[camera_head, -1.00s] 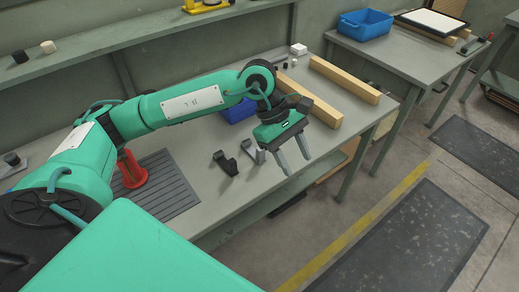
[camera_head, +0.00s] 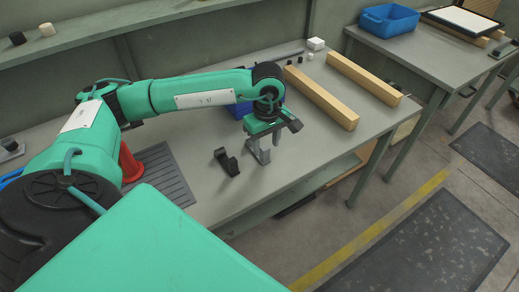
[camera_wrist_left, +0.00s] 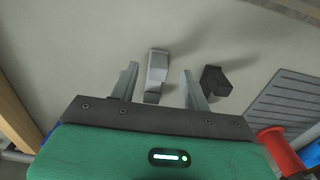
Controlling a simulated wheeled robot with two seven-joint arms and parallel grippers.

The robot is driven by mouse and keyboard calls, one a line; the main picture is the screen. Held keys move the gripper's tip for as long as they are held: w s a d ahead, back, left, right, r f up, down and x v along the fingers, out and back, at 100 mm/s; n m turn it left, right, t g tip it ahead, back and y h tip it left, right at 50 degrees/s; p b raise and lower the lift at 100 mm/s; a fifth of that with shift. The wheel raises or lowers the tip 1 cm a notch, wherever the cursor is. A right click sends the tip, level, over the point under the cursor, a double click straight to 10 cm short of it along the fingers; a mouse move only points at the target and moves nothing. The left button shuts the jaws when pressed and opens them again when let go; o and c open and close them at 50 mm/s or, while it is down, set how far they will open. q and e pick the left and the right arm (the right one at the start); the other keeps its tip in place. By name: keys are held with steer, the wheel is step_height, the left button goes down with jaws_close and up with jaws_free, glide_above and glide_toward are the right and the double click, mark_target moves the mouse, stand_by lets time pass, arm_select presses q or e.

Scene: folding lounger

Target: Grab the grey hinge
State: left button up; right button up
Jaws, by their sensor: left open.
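The grey hinge (camera_wrist_left: 156,72) lies on the workbench; in the wrist view it sits between my open left fingers, closer to the left one, with a gap on each side. In the head view the hinge (camera_head: 252,147) is mostly hidden behind my left gripper (camera_head: 264,150), which points down over it. In the wrist view the left gripper (camera_wrist_left: 159,84) is open and empty. A black hinge (camera_head: 227,162) stands just left of the gripper in the head view; it also shows in the wrist view (camera_wrist_left: 215,80), right beside the right-hand finger. My right gripper is not in view.
Two wooden beams (camera_head: 321,98) (camera_head: 364,79) lie to the right on the workbench (camera_head: 290,160). A blue bin (camera_head: 240,109) is behind my arm. A red part (camera_head: 130,163) and a dark ribbed mat (camera_head: 166,175) are at left. The bench's front stretch is clear.

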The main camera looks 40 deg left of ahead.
mark_target(266, 149)
arm_select(q)
step_height(266, 149, down, 4)
steer(key=shift+w+a+f+p, duration=0.1)
steer(key=shift+a+p, duration=0.05)
steer(key=shift+p, duration=0.3)
steer(key=shift+f, duration=0.55)
steer(key=c, duration=1)
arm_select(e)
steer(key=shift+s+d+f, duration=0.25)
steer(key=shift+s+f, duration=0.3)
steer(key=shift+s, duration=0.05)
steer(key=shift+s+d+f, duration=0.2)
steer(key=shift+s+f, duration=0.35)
